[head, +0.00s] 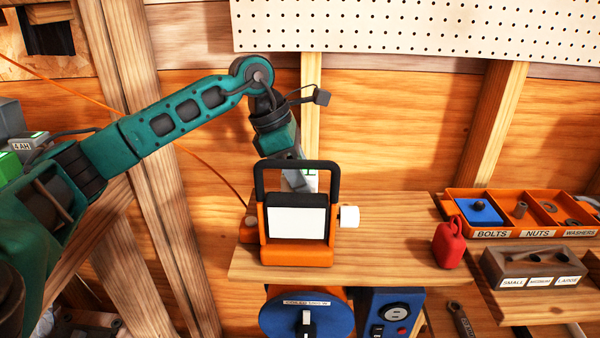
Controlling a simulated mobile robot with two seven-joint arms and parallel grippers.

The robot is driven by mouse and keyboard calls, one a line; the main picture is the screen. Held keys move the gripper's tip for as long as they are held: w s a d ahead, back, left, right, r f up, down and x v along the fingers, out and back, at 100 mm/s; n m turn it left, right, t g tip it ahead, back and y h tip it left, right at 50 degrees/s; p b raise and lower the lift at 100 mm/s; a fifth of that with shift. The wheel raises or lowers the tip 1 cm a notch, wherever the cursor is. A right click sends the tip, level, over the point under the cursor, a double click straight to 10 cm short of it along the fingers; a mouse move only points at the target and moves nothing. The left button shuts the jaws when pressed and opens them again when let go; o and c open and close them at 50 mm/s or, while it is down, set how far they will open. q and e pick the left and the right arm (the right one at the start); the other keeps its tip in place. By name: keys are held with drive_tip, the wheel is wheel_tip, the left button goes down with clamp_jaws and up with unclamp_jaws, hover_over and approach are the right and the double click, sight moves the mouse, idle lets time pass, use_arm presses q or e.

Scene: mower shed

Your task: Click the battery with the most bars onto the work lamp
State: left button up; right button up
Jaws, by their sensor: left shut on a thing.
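The work lamp (297,256) stands upright on the wooden shelf, orange with a dark carry handle and a white light panel. My left gripper (294,164) reaches down behind the lamp's handle. It is shut on what looks like a battery (309,181), of which a pale face with a green mark shows. The lamp hides its lower part, so I cannot tell whether it touches the lamp. Its bars cannot be read. Other battery-like blocks, one with a 4 AH label (21,147), are at the left edge, partly cut off. My right gripper is out of view.
A small red can (450,243) stands near the shelf's right end (400,270). An orange bin of bolts, nuts and washers (530,234) is farther right. A blue reel (300,318) is below the shelf.

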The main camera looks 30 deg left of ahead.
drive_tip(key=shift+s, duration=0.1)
use_arm(q)
drive_tip(key=shift+f+b, duration=0.45)
drive_tip(key=shift+f, duration=0.25)
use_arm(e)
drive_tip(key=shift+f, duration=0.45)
use_arm(q)
drive_tip(key=o, duration=1.2)
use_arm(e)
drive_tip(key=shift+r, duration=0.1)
use_arm(q)
drive_tip(key=shift+o, duration=0.2)
drive_tip(key=p+v, duration=0.1)
drive_tip(key=v, duration=0.5)
drive_tip(key=shift+a+r, duration=0.1)
drive_tip(key=shift+r, duration=0.2)
drive_tip(key=v, duration=0.6)
drive_tip(key=shift+r+p, duration=0.2)
drive_tip(key=shift+p, duration=0.25)
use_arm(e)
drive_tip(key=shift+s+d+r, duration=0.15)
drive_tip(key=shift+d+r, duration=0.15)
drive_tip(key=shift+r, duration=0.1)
use_arm(q)
drive_tip(key=shift+s, duration=0.15)
